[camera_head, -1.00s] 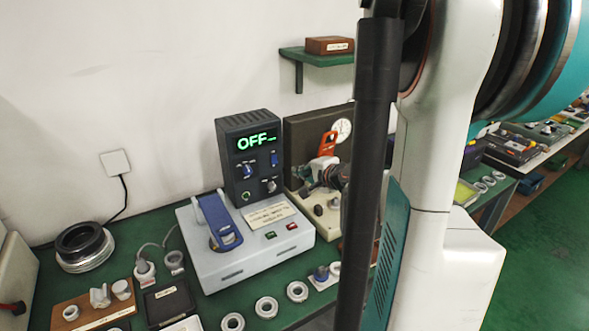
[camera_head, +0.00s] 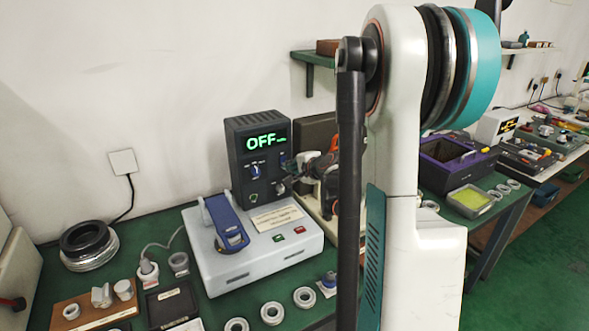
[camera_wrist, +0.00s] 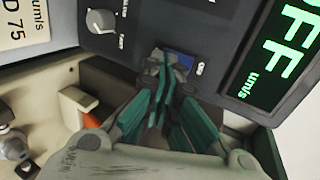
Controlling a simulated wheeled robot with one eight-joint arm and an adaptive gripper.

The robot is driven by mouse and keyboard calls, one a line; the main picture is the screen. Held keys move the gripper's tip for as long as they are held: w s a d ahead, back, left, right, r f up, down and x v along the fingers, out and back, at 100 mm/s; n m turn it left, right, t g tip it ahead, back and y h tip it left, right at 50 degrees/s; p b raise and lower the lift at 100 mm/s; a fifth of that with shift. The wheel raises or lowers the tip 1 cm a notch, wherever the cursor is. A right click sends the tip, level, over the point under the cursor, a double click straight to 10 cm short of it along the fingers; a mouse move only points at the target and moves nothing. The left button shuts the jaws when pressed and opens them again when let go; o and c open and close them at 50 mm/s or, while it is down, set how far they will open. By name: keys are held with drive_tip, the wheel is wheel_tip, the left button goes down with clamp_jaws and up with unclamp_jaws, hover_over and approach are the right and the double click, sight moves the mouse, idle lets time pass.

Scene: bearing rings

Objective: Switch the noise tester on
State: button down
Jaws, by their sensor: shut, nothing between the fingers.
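The noise tester is a dark upright box (camera_head: 240,140) behind a pale base unit (camera_head: 215,268), and its green display (camera_head: 266,142) reads OFF. A small blue switch (camera_wrist: 181,58) on its front panel shows in the wrist view, partly hidden by my fingertips. My gripper (camera_wrist: 170,62) is shut and empty, with its teal-sided fingers at the panel beside this switch. I cannot tell whether they touch it. In the head view my gripper (camera_head: 291,178) is at the right side of the tester's front, below the display.
The base carries a blue clamp lever (camera_head: 225,222), a green button (camera_head: 278,238) and a red button (camera_head: 299,230). A grey knob (camera_wrist: 100,21) is on the panel. A beige fixture with an orange part (camera_wrist: 78,100) is close to my gripper. Several rings lie along the bench front.

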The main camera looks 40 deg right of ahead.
drive_tip(key=shift+w+d+f, duration=0.1)
drive_tip(key=shift+w+f, duration=0.1)
drive_tip(key=shift+w, duration=0.15)
drive_tip(key=shift+r, duration=0.1)
drive_tip(key=shift+r+p, duration=0.4)
drive_tip(key=shift+r, duration=0.35)
